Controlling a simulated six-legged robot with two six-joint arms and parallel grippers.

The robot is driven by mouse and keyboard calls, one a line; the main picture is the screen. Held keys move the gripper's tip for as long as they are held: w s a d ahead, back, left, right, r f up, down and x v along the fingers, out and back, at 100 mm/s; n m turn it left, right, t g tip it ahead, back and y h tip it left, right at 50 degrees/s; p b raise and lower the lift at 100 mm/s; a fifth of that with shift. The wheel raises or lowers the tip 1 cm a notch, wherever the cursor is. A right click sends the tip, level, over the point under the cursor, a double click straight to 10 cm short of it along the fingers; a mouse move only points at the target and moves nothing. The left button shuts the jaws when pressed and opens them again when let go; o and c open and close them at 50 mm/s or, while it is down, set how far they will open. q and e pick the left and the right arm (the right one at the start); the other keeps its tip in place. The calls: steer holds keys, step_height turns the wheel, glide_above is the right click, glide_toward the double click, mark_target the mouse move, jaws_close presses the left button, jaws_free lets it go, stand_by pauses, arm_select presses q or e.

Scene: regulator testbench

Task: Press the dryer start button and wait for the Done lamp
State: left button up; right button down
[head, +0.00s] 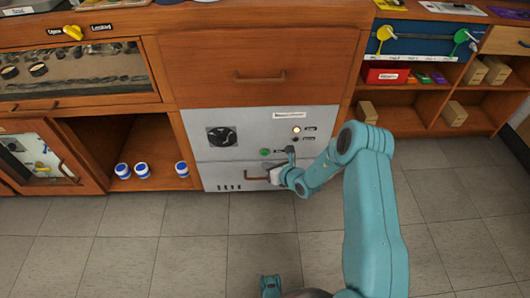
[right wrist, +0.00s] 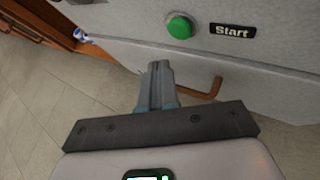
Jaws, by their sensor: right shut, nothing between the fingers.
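The dryer (head: 222,172) is a grey panel unit low in the wooden bench. Its green round start button (head: 265,152) also shows in the right wrist view (right wrist: 180,26), beside a black "Start" label (right wrist: 233,30). Two small lamps sit above it: the upper lamp (head: 297,130) glows pale and the lower lamp (head: 296,139) looks dark. Their labels are too small to read. My right gripper (head: 272,174) is shut and empty, in front of the panel below the button. Its fingertips (right wrist: 158,66) appear apart from the button.
A brown handle (head: 262,179) is on the dryer's lower drawer, close to my right gripper. White-and-blue jars (head: 142,170) stand in the open cubby left. The tiled floor in front is clear.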

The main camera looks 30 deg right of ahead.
steer(key=shift+s+a+p, duration=0.3)
steer(key=shift+s+a, duration=0.1)
steer(key=shift+s, duration=0.25)
steer(key=shift+s+a+p, duration=0.25)
steer(key=shift+s+a, duration=0.15)
steer(key=shift+s, duration=0.2)
